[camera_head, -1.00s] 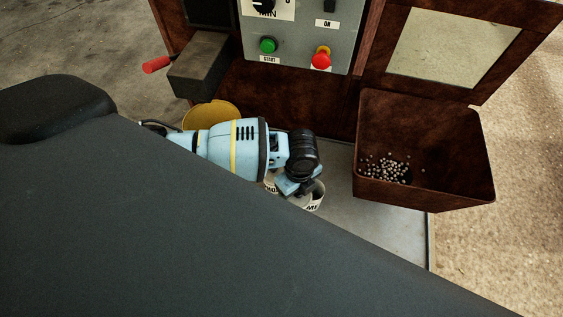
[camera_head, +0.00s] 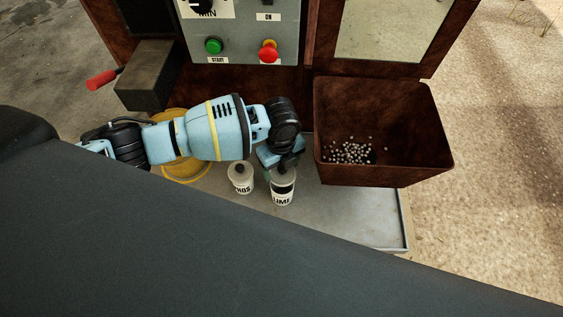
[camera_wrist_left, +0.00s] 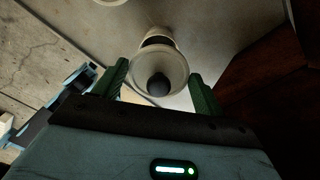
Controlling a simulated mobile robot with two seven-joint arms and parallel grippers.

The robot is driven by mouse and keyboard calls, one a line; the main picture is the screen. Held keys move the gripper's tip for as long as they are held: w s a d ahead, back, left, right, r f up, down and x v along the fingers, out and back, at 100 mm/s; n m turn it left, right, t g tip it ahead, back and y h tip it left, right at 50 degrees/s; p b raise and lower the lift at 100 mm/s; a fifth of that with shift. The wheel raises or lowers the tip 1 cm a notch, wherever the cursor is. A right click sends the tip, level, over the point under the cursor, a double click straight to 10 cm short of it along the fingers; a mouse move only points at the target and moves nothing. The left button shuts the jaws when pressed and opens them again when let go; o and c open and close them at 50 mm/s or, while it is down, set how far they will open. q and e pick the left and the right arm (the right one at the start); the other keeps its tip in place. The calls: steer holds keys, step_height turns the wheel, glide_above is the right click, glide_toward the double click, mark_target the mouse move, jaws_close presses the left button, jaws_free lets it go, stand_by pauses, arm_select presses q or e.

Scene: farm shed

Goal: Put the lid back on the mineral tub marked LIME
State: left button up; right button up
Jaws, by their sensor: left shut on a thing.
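The white tub marked LIME (camera_head: 282,198) stands on the pale tray, with its dark mouth partly showing. My left gripper (camera_head: 285,164) is directly above it, shut on the pale lid (camera_head: 284,174). In the left wrist view the round lid (camera_wrist_left: 160,66) with its dark knob is between the two green fingers (camera_wrist_left: 158,88). The tub (camera_wrist_left: 154,35) shows behind the lid, with a dark gap between them. The lid is over the mouth and does not look seated; exact contact is hidden. My right gripper is not in view.
A second, lidded tub with a partly hidden label ending HOS (camera_head: 241,182) stands just left. A yellow round container (camera_head: 186,172) is behind my left arm. A brown bin with pellets (camera_head: 383,100) is to the right. The tray (camera_head: 350,224) is clear at front right.

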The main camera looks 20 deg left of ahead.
arm_select(q)
step_height(320, 180, down, 3)
steer(key=shift+s+f+b, duration=0.1)
steer(key=shift+f+b, duration=0.1)
steer(key=shift+b, duration=0.7)
steer(key=shift+f+b, duration=0.3)
steer(key=shift+f, duration=0.55)
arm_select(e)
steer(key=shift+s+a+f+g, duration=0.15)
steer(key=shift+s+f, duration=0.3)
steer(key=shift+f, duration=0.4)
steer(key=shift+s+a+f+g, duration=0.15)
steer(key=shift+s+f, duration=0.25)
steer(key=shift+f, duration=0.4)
arm_select(q)
steer(key=shift+p, duration=0.35)
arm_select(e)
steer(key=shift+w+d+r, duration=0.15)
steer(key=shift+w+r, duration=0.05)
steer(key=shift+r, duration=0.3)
arm_select(q)
steer(key=shift+f, duration=0.15)
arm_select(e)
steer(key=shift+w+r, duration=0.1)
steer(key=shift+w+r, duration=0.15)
arm_select(q)
steer(key=o, duration=1)
steer(key=shift+o, duration=0.5)
